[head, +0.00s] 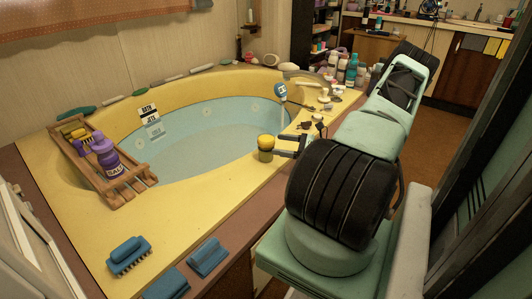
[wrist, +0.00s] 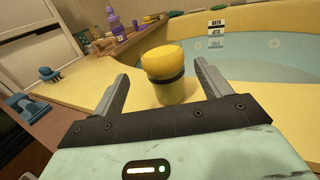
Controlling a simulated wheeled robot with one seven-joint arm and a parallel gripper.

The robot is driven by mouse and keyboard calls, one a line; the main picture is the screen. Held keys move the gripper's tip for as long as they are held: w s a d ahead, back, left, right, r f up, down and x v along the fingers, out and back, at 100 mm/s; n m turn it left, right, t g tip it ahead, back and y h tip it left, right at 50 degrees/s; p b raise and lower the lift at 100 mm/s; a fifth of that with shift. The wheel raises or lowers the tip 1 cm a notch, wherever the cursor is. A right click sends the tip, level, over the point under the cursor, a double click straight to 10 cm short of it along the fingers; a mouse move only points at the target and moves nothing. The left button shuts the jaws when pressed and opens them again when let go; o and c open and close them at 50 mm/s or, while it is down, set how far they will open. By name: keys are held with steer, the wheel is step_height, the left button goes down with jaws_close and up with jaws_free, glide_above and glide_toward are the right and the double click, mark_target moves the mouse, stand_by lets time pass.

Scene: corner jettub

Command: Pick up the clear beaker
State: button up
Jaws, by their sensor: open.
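A small see-through beaker (head: 266,154) with a yellow top and a dark band stands upright on the yellow tub rim. In the wrist view the beaker (wrist: 170,92) appears between the two fingers, a little ahead of the palm. My gripper (head: 281,144) reaches in from the right in the head view, with its tips right beside the beaker. In the wrist view my gripper (wrist: 161,72) is open, one finger on each side of the beaker. I cannot tell whether either finger touches it.
The blue tub basin (head: 205,150) lies behind the beaker. A wooden caddy (head: 125,192) with a purple bottle (head: 106,158) crosses the tub at left. A blue brush (head: 129,254) lies at the front. Small items (head: 318,117) and several bottles (head: 352,70) stand behind my gripper.

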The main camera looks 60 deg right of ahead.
mark_target(261, 139)
steer(key=x, duration=0.2)
steer(key=b+x, duration=0.1)
steer(key=x, duration=0.5)
steer(key=shift+d+r+b, duration=0.15)
steer(key=shift+r+b, duration=0.15)
steer(key=shift+b, duration=0.1)
steer(key=c, duration=1.2)
